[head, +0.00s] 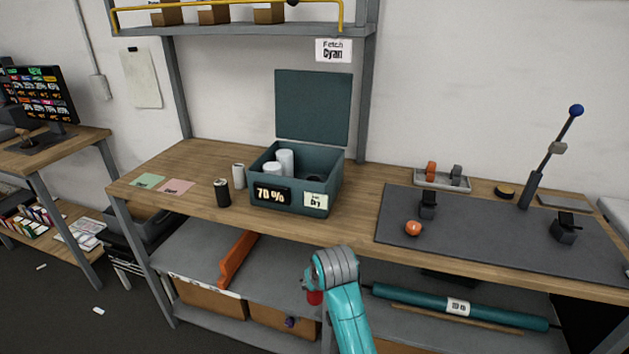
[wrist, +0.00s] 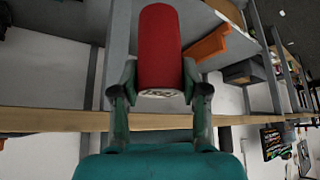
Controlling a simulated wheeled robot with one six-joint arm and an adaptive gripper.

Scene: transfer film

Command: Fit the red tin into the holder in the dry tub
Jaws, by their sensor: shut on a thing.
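The red tin (wrist: 160,45) is between the fingers of my gripper (wrist: 160,85) in the wrist view, and the gripper is shut on it. In the head view only a small part of the red tin (head: 315,298) shows beside my teal wrist, in front of the bench's edge and low against the lower shelf. The dry tub (head: 292,196) is a dark teal box with its lid raised, on the bench further back. It bears a "70 %" display and a "Dry" label. White cylinders (head: 286,162) stand inside it. A dark round shape shows inside at the right; whether it is the holder I cannot tell.
A black can (head: 222,192) and a white can (head: 239,176) stand left of the tub. A dark mat (head: 480,235) with an orange ball (head: 413,228) and black clamps lies right. A shelf (head: 240,28) hangs above. Bare wood lies before the tub.

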